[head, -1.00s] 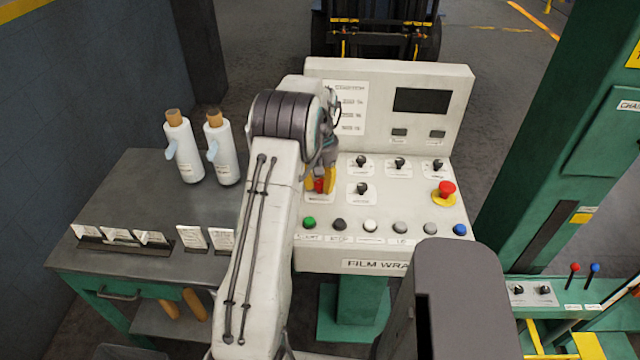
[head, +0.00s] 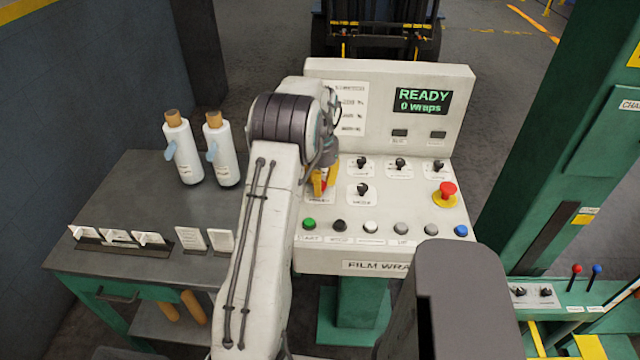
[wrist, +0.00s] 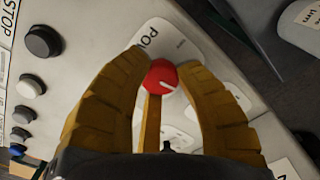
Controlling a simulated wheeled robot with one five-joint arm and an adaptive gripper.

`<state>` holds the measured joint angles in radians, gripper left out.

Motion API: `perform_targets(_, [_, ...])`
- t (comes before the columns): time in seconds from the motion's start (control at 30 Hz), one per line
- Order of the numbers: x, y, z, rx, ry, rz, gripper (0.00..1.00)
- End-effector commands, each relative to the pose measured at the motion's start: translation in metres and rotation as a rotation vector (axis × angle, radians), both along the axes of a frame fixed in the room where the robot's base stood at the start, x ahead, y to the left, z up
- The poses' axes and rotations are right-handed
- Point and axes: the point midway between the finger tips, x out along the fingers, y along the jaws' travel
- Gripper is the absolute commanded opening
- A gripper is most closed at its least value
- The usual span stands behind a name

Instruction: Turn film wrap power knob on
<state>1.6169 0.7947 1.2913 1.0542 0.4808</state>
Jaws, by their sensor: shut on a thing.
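The film wrap panel (head: 385,262) is a cream console in front of me with a sloped face. Its power knob (wrist: 160,77) is red with a white line, on a white plate partly lettered "PO" in the wrist view. My gripper (head: 322,184) has yellow fingers and is shut on the knob at the panel's left side. In the wrist view my fingers (wrist: 168,84) stand around the knob. In the head view the fingers mostly hide the knob. The display (head: 423,101) is lit green and reads "READY 0 wraps".
Black knobs (head: 362,189) sit just right of my gripper. A red emergency button (head: 446,189) is at the panel's right. A row of buttons, including a green one (head: 309,224), runs along the front. A table (head: 125,185) with two white bottles stands at left.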

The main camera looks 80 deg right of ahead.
Motion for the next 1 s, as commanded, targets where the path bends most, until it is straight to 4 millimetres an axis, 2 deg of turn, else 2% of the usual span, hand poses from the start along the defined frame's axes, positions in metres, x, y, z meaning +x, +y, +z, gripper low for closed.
perform_targets(0.4, [0.0,0.0024,-0.0037,0.011,0.0,-0.178,0.0])
perform_targets(0.97, [0.0,0.0025,-0.0038,0.011,0.0,-0.205,0.0])
perform_targets(1.0, [-0.0001,0.0026,-0.0038,0.011,0.0,-0.205,0.34])
